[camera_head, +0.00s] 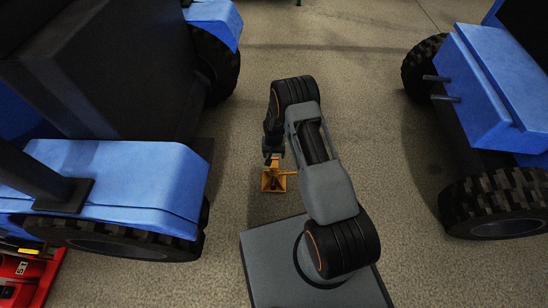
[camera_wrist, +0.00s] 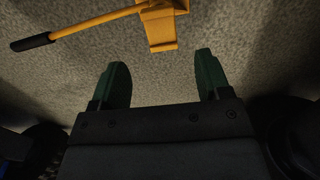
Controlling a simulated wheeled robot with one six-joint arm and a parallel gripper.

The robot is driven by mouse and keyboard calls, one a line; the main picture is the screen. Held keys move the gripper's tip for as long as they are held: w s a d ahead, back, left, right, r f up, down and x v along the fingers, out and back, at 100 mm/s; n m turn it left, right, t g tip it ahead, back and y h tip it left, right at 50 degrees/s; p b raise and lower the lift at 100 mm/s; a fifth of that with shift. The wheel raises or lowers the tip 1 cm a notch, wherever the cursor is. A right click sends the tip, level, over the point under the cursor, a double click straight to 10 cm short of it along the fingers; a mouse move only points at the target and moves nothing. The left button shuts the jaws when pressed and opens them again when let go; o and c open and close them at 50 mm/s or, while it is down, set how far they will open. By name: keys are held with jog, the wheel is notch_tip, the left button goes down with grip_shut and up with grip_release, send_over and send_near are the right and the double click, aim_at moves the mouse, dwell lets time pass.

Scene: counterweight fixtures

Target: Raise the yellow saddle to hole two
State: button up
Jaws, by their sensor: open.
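A yellow stand (camera_head: 270,181) is on the floor, partly hidden behind my arm in the head view. In the wrist view its yellow body (camera_wrist: 161,27) is at the top edge, cut off there, with a yellow lever ending in a black grip (camera_wrist: 33,42) reaching left. I cannot tell the saddle from the rest of it, and no holes can be made out. My gripper (camera_wrist: 162,66) is open, its two dark green fingers apart with nothing between them. The yellow body lies beyond the fingertips, apart from them. In the head view my gripper is hardly visible.
A blue vehicle (camera_head: 120,178) with black tyres stands at left, and another blue vehicle (camera_head: 490,85) at right. Bare speckled floor (camera_head: 330,60) lies between the vehicles.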

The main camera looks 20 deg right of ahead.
notch_tip(320, 180, up, 6)
jog(key=p, duration=0.1)
jog(key=shift+p, duration=0.3)
dwell(0.4)
jog(key=s+r+n+t+p, duration=0.1)
jog(key=s+r+p, duration=0.2)
jog(key=r+p, duration=2.15)
jog(key=s+r+n+t+p, duration=0.1)
jog(key=s+r, duration=0.5)
jog(key=r, duration=0.8)
jog(key=s+r+n+p, duration=0.1)
jog(key=s+r+p, duration=0.2)
jog(key=s+r, duration=0.4)
jog(key=s+r+t+p, duration=0.1)
jog(key=s+r, duration=0.5)
jog(key=r, duration=1.6)
jog(key=shift+s+a+r+n+t+p, duration=0.15)
jog(key=shift+s+a+n+t+p, duration=0.2)
jog(key=shift+p, duration=0.3)
jog(key=shift+d, duration=0.1)
jog(key=shift+c, duration=0.5)
